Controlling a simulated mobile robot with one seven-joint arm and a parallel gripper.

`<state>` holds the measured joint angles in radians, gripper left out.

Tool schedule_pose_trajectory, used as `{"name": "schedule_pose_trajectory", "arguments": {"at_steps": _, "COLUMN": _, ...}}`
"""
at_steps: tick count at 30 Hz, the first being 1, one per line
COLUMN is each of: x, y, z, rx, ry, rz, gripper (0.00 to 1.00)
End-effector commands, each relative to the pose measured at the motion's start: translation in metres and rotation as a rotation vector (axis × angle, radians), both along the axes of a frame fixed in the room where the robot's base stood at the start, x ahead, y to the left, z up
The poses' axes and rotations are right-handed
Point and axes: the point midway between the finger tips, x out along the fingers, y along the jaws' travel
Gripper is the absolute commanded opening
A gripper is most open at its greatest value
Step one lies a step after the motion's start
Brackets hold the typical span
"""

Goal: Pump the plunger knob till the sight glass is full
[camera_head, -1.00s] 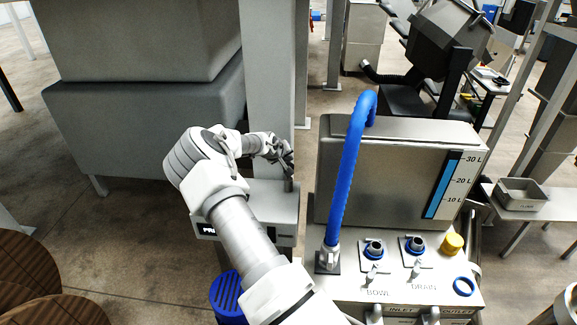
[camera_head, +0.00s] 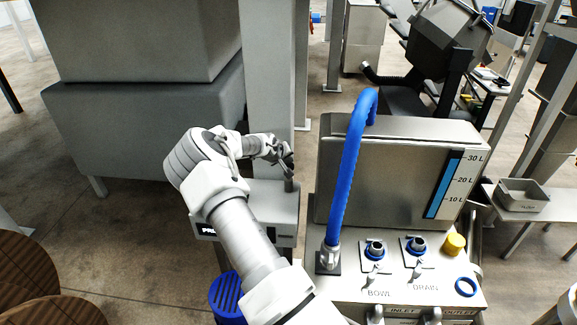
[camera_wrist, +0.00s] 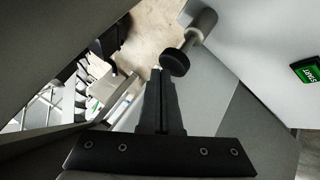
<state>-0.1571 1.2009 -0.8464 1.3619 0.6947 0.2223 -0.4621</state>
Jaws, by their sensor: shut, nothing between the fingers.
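The plunger knob (camera_wrist: 175,62) is a black disc on a grey stem (camera_wrist: 203,24) in the wrist view. In the head view the stem (camera_head: 289,186) rises from the grey pump box (camera_head: 262,203), and my gripper hides the knob. My gripper (camera_head: 289,169) is shut and empty, right at the knob. In the wrist view its fingertips (camera_wrist: 158,72) lie just left of the knob; I cannot tell whether they touch. A dark narrow window (camera_head: 285,234) is on the box front beside a partly hidden label; I cannot make out a fill level in it.
A steel tank (camera_head: 385,180) with a blue level gauge (camera_head: 444,187) stands to the right, with a blue hose (camera_head: 346,185) curving in front. A grey post (camera_head: 272,90) stands behind the box. A large grey cabinet (camera_head: 150,130) is at left. A blue slatted object (camera_head: 226,298) sits below.

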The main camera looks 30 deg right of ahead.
Motion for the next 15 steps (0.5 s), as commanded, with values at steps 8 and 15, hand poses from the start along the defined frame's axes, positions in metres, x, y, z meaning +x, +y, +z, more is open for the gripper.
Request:
{"name": "schedule_pose_trajectory", "arguments": {"at_steps": 8, "x": 0.0001, "y": 0.0000, "z": -0.0040, "rx": 0.000, "ry": 0.000, "rz": 0.000, "gripper": 0.00}}
{"name": "schedule_pose_trajectory", "arguments": {"at_steps": 15, "x": 0.0000, "y": -0.0001, "z": -0.0070, "rx": 0.000, "ry": 0.000, "rz": 0.000, "gripper": 0.00}}
